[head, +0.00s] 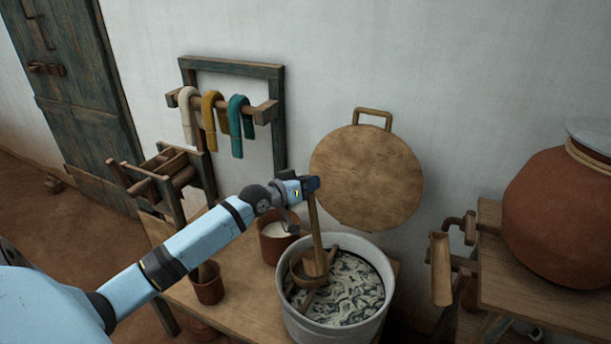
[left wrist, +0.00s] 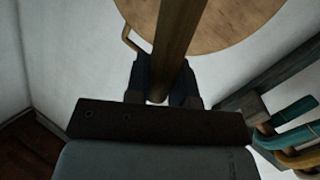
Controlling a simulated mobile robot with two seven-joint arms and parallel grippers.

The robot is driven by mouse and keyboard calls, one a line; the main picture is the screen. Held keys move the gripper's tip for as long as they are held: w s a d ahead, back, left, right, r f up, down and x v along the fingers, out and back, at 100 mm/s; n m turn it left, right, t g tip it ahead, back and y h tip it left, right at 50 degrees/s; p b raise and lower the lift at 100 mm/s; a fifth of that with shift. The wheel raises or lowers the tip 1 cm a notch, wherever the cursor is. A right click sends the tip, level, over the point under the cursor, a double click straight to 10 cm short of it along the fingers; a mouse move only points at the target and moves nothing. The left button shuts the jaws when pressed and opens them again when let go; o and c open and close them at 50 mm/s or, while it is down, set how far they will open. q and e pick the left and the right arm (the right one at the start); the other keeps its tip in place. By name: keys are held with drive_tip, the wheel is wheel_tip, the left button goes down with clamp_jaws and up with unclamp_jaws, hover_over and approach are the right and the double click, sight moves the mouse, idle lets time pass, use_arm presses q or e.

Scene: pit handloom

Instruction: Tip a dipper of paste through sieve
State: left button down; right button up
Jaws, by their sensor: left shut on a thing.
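My left gripper (head: 310,186) is shut on the upper part of a long wooden handle (head: 316,230). The handle stands nearly upright, and its lower end reaches into a grey tub (head: 288,318). At its foot is a small brown cup-like end (head: 315,263), beside or inside a brown wooden hoop (head: 297,272); I cannot tell which, or whether the hoop is the sieve. Dark and pale streaky strands (head: 350,295) fill the tub. In the left wrist view, the handle (left wrist: 178,35) passes between my fingers (left wrist: 160,85). A brown pot (head: 272,250) holds white paste (head: 278,229) behind the tub. My right gripper is out of view.
A low wooden table (head: 235,290) bears the tub and a small brown cup (head: 207,283). A round wooden board (head: 367,178) leans at the wall. A rack with coloured hanks (head: 237,125) stands behind left. A large clay jar (head: 560,215) stands right.

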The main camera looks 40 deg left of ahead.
use_arm(q)
drive_tip(key=shift+s+d+r+m+t, duration=0.75)
drive_tip(key=shift+s+d+m, duration=1.4)
drive_tip(key=shift+d, duration=1.95)
wheel_tip(320, 180, up, 6)
drive_tip(key=p, duration=0.5)
drive_tip(key=shift+s+p, duration=0.2)
drive_tip(key=shift+p, duration=0.2)
